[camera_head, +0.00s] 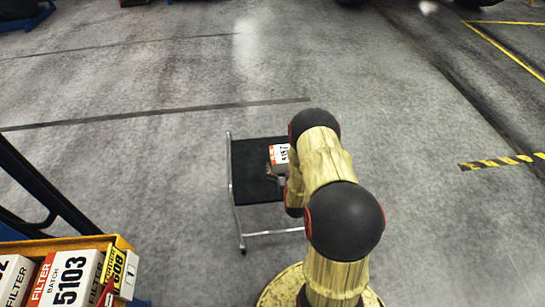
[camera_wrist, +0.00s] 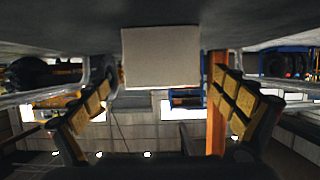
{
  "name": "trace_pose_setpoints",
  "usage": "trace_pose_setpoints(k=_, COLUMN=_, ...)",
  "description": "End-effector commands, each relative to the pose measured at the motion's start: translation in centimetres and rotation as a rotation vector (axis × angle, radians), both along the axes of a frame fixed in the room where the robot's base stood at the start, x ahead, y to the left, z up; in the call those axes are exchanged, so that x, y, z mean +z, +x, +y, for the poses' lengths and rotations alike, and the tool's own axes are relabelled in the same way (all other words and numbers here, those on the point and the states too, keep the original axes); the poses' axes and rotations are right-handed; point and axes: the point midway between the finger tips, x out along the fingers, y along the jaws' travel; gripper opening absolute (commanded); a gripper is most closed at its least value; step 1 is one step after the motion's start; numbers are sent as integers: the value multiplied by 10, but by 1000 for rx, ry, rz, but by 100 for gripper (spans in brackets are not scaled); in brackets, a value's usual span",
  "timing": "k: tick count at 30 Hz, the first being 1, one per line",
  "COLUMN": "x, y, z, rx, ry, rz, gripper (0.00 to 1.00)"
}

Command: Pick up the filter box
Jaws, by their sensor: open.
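A small box (camera_head: 279,154) with a white top, dark number print and an orange-red edge is at the black seat of a metal-framed chair (camera_head: 250,180) in the head view. My arm hides part of the seat and most of my gripper there. In the wrist view, a plain pale box face (camera_wrist: 160,57) is at the upper middle, between the tips of my gripper (camera_wrist: 160,90). The jaws are spread wide, with a gap on both sides of the box. I cannot tell whether the box lies between the pads or just beyond them.
A yellow-rimmed bin (camera_head: 60,243) at lower left holds several white and red boxes marked FILTER, one reading BATCH 5103 (camera_head: 70,282). A dark rail (camera_head: 40,185) stands beside it. Open concrete floor surrounds the chair. Yellow-black tape (camera_head: 500,161) marks the floor at right.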

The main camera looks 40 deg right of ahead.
Motion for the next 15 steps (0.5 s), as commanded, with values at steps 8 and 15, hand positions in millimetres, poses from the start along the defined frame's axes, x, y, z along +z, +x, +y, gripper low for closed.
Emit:
trace_pose_setpoints(k=8, x=-8, y=26, z=-14, rx=1, ry=-1, rz=-3, gripper=97)
trace_pose_setpoints(k=15, x=-15, y=55, z=-28, rx=2, ry=-1, rz=-2, gripper=97)
